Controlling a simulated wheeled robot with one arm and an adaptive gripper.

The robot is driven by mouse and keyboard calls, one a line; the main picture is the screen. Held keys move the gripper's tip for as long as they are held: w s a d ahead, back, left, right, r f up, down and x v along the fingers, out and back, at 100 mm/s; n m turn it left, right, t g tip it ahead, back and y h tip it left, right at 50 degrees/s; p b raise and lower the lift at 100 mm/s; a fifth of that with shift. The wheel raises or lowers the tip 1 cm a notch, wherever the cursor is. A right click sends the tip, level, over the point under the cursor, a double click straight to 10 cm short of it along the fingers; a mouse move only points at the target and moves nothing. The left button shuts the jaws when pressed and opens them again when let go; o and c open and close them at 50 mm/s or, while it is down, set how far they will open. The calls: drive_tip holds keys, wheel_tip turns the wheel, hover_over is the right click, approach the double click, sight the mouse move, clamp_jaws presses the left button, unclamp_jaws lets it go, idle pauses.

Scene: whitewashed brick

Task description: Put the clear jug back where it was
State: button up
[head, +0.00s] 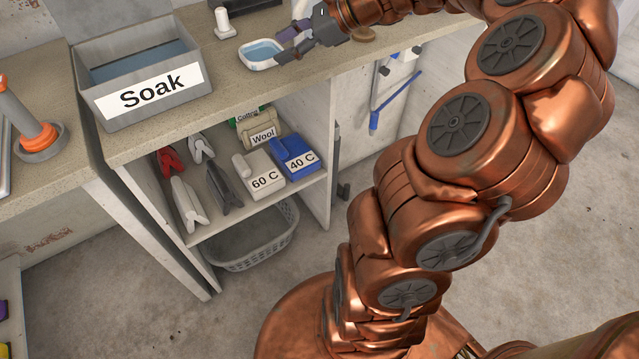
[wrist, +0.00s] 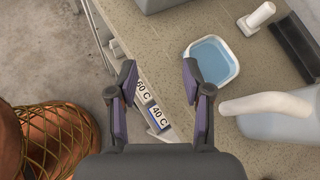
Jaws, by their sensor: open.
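A pale, translucent-looking jug (wrist: 277,126) with a whitish handle stands at the right edge of the wrist view, partly cut off. I take it to be the clear jug. In the head view, only a pale bit beside my gripper may be part of it; I cannot tell. My gripper (head: 281,45) is over the counter in the head view, beside a shallow dish of blue liquid (head: 262,55). In the wrist view my gripper (wrist: 158,75) is open, with nothing between its fingers. The jug is to the right of the fingers, apart from them.
The dish (wrist: 213,60) sits near the counter's front edge. A grey bin labelled Soak (head: 150,97) and a white upright-handled object (head: 224,24) stand on the counter (head: 215,85).

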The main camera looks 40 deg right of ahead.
drive_tip(key=s+a+f+n+g+h, duration=0.1)
drive_tip(key=s+a+f+n+g, duration=0.25)
drive_tip(key=s+a+n, duration=0.4)
drive_tip(key=s+a+f+n+g+h, duration=0.15)
drive_tip(key=s+a+n+g, duration=0.3)
drive_tip(key=a, duration=0.65)
drive_tip(key=s+d+f+n+g+h, duration=0.1)
drive_tip(key=s+f+n, duration=0.3)
drive_tip(key=s, duration=0.6)
drive_tip(key=s+f+n+g+h, duration=0.2)
drive_tip(key=s+f+n+h, duration=0.1)
drive_tip(key=s+n, duration=0.5)
drive_tip(key=shift+s+d+f+h, duration=0.35)
drive_tip(key=shift+s+f+h, duration=0.05)
drive_tip(key=shift+s+h, duration=0.4)
